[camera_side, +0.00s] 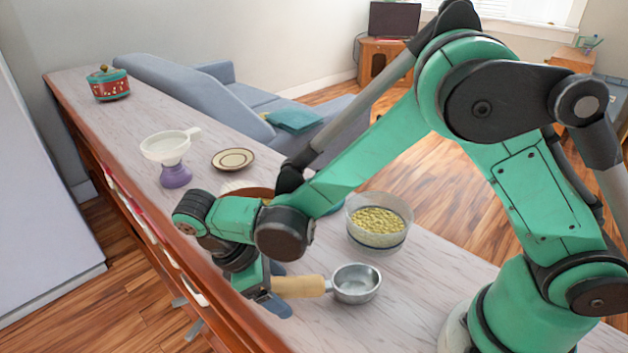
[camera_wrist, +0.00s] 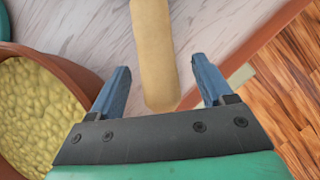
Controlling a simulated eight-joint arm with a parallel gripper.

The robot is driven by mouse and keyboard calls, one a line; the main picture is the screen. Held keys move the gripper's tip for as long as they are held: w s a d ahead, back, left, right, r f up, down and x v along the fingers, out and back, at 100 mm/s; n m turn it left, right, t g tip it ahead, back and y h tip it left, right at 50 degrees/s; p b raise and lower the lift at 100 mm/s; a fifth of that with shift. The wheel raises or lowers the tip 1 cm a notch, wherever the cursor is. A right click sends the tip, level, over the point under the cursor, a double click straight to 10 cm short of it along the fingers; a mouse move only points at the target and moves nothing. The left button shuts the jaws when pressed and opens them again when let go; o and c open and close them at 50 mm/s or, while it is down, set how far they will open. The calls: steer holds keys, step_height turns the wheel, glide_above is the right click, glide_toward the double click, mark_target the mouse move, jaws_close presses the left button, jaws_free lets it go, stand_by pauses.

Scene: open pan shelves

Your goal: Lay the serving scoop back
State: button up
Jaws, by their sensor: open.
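The serving scoop lies on the light wood-grained counter (camera_side: 415,290), with a round metal bowl (camera_side: 356,284) and a pale wooden handle (camera_side: 298,287). In the wrist view only the handle (camera_wrist: 154,45) shows, running down between my fingers; the metal bowl is out of that view. My gripper (camera_side: 276,289) is at the handle's end, near the counter's front edge. In the wrist view my gripper (camera_wrist: 160,66) is open, with a blue finger on each side of the handle and visible gaps between. I cannot tell the fingers' exact height above the counter.
A clear bowl of yellow-green pieces (camera_side: 379,222) stands behind the scoop. A brown bowl (camera_side: 256,192) is partly hidden by my arm. A white funnel-like piece on a purple base (camera_side: 172,155), a small plate (camera_side: 233,160) and a lidded red pot (camera_side: 108,84) stand farther along.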

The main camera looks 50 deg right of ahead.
steer(key=shift+r, duration=0.1)
stand_by(0.3)
steer(key=v, duration=0.7)
steer(key=shift+a+r, duration=0.15)
steer(key=shift+r, duration=0.2)
stand_by(1.0)
steer(key=shift+w, duration=0.15)
steer(key=shift+v, duration=2.85)
steer(key=s+d+m+t+y, duration=0.2)
steer(key=d+m+t, duration=0.3)
steer(key=d, duration=0.4)
steer(key=s+d+m+t+y, duration=0.2)
steer(key=d+m+t, duration=0.3)
steer(key=d, duration=0.4)
steer(key=shift+s+f+m, duration=0.25)
steer(key=shift+s+m, duration=0.15)
steer(key=shift+s, duration=0.1)
